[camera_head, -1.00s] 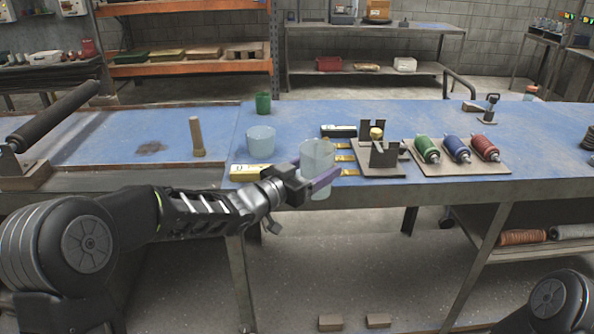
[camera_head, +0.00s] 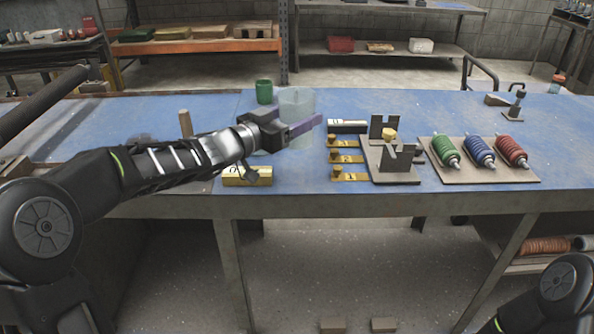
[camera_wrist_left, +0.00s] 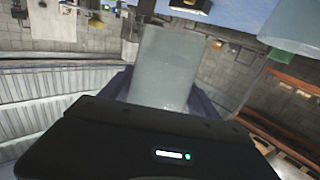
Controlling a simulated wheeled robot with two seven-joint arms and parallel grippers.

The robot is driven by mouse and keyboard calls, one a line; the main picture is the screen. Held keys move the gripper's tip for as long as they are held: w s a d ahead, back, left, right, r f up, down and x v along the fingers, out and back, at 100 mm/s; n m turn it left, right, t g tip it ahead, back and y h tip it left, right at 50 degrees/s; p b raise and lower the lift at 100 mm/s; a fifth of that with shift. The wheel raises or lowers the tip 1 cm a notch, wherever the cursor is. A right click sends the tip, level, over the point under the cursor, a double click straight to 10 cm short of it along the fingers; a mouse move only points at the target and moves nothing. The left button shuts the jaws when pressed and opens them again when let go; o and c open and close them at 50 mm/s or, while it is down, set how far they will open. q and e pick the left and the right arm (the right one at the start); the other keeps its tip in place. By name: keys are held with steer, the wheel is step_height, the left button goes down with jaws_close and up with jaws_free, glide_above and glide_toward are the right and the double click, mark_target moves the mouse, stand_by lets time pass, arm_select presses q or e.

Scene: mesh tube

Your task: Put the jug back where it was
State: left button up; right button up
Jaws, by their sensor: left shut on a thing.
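The jug (camera_head: 296,101) is a pale, translucent cylinder. My left gripper (camera_head: 300,128) is shut on it, with the purple fingers on either side of its body. The jug is over the blue bench top, to the right of the green cup (camera_head: 264,91); I cannot tell whether its base touches the bench. In the left wrist view the jug (camera_wrist_left: 163,65) stands between the fingers, and a second pale translucent vessel (camera_wrist_left: 292,25) shows at the upper right. In the head view my left gripper mostly hides that vessel. My right gripper is out of view; only part of that arm shows.
Yellow numbered blocks (camera_head: 348,177) and a bracket fixture (camera_head: 396,163) stand right of the gripper. A tray with green, blue and red spools (camera_head: 480,155) is further right. A yellow block (camera_head: 247,176) lies near the front edge. Blue bench behind the fixture is clear.

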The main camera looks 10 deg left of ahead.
mark_target(297, 139)
arm_select(q)
step_height(297, 139, down, 5)
steer(key=shift+f+b, duration=0.1)
steer(key=shift+b, duration=0.35)
steer(key=shift+f, duration=0.45)
steer(key=shift+f, duration=1.9)
steer(key=o, duration=1.7)
steer(key=shift+o, duration=0.2)
steer(key=shift+s+a, duration=0.1)
steer(key=v, duration=1.1)
steer(key=shift+s+a+b, duration=0.15)
steer(key=shift+s+b, duration=0.25)
steer(key=shift+b, duration=0.05)
